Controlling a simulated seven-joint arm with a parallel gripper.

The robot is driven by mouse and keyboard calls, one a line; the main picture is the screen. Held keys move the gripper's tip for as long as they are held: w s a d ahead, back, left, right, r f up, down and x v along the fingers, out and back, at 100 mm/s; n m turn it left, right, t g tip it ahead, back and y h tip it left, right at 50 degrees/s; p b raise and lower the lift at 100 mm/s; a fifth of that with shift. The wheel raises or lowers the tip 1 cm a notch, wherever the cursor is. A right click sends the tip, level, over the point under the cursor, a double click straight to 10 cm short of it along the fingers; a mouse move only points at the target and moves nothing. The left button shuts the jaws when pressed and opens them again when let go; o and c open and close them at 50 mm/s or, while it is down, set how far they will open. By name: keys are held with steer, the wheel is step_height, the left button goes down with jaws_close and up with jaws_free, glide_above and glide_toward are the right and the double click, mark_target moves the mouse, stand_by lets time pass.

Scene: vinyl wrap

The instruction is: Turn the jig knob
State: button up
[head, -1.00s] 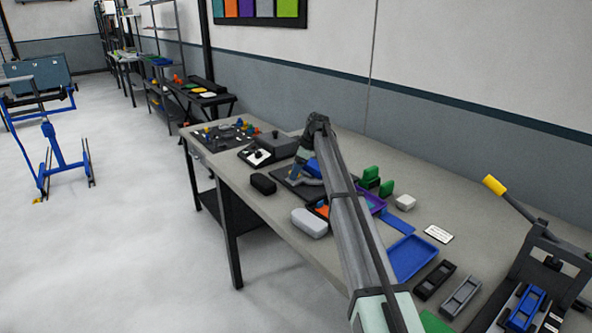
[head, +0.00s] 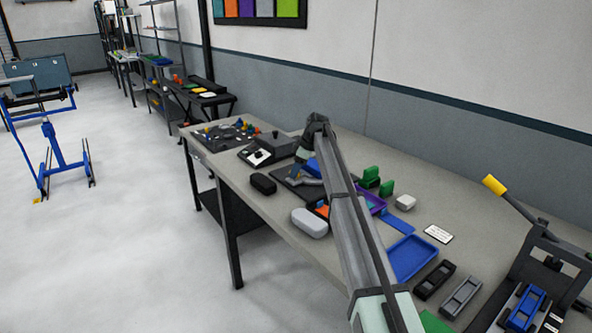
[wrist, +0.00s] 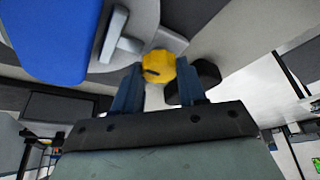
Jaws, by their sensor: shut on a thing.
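The yellow jig knob (wrist: 158,66), with a dark slot mark on its face, sits between the two blue fingers of my gripper (wrist: 158,76) in the wrist view. The fingers are shut on it, one on each side. The grey jig body (wrist: 125,45) lies around and beyond the knob, with a raised light-grey bar to the left. In the head view my gripper (head: 309,172) is low over the dark jig plate (head: 284,178) on the bench, partly hidden by my arm. The knob cannot be made out there.
A black block (head: 263,184) and a light-grey rounded block (head: 309,222) lie near the bench's front edge. Green blocks (head: 371,177) stand behind my arm. A blue tray (head: 412,257) and a lever press (head: 545,255) are to the right.

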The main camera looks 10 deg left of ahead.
steer(key=m, duration=0.2)
steer(key=m+t, duration=0.1)
steer(key=m, duration=0.1)
steer(key=m+t, duration=0.1)
steer(key=shift+s+m+h, duration=0.25)
steer(key=shift+m+h, duration=0.05)
steer(key=shift+m, duration=0.1)
steer(key=m, duration=0.2)
steer(key=m+t+h, duration=0.1)
steer(key=m, duration=0.2)
steer(key=shift+a+t+h, duration=0.15)
steer(key=shift+t+h, duration=0.15)
steer(key=m+h, duration=0.1)
steer(key=m, duration=0.2)
steer(key=m+h, duration=0.1)
steer(key=m, duration=0.2)
steer(key=shift+a+m+t, duration=0.2)
steer(key=shift+m+t, duration=0.1)
steer(key=shift+t, duration=0.1)
steer(key=m+h, duration=0.2)
steer(key=m, duration=0.2)
steer(key=shift+a+m, duration=0.1)
steer(key=shift+m, duration=0.3)
steer(key=shift+g, duration=0.3)
steer(key=o, duration=1.1)
steer(key=shift+c, duration=0.2)
steer(key=shift+r, duration=0.1)
steer(key=v, duration=1.3)
steer(key=shift+s+a+r, duration=0.2)
steer(key=shift+r, duration=0.05)
